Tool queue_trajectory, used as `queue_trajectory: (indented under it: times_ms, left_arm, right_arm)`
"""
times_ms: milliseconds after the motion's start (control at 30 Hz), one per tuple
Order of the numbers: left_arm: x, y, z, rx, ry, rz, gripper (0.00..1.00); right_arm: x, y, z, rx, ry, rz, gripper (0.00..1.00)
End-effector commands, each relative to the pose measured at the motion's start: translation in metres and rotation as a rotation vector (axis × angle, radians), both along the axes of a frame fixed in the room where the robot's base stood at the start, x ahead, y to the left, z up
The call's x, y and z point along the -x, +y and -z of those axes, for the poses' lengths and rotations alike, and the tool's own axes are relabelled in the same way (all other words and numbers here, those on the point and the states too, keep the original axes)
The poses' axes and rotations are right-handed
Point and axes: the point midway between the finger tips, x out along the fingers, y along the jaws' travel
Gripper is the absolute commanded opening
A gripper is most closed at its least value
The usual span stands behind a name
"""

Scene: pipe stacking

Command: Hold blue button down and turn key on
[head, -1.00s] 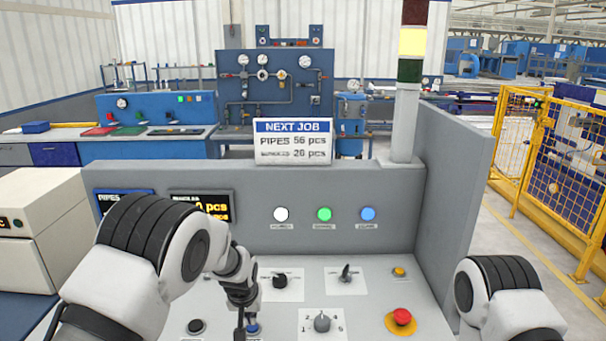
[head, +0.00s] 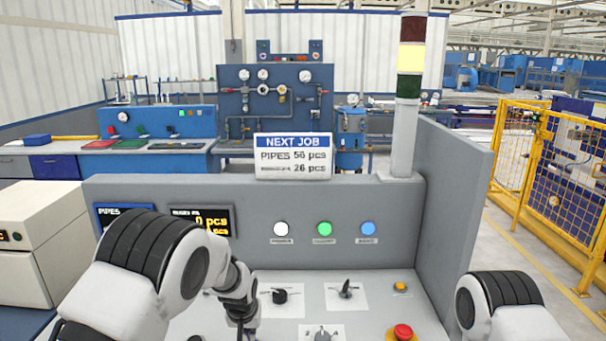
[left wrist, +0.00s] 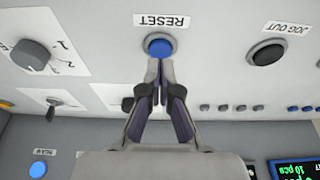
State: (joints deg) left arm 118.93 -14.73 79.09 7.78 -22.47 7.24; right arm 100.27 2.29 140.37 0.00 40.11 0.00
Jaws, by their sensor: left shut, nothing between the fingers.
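The blue button (left wrist: 159,46), labelled RESET, sits on the grey panel top in the left wrist view. My left gripper (left wrist: 159,67) is shut and empty, its tips at the button's edge. I cannot tell whether they press it down. In the head view my left gripper (head: 241,316) points down at the panel, its tips and the button cut off below. A black key-like switch (head: 346,290) stands on a white plate right of it; a dark knob (head: 281,297) is nearer. I cannot tell for sure which is the key. My right gripper is out of view.
A red emergency button (head: 402,332) and a small yellow button (head: 399,286) lie to the right. A numbered selector knob (left wrist: 33,54) and a black JOG OUT button (left wrist: 267,53) flank the blue button. White, green and blue lamps (head: 325,229) are on the upright panel.

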Motion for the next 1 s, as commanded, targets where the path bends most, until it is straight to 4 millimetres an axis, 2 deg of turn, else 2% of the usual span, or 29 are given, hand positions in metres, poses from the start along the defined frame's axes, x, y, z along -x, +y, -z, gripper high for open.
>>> queue_trajectory:
  times_ms: [267, 367, 1000]
  left_arm:
    - [0.0, 0.0, -0.001, 0.0, 0.0, 0.0, 0.0]
    - [-0.001, 0.0, -0.007, 0.0, -0.002, 0.0, 0.0]
    - [0.0, 0.0, -0.084, 0.0, -0.002, 0.0, 0.0]
  right_arm:
    - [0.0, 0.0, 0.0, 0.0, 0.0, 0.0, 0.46]
    - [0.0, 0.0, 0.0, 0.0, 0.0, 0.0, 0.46]
    - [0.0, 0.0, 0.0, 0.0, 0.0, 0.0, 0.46]
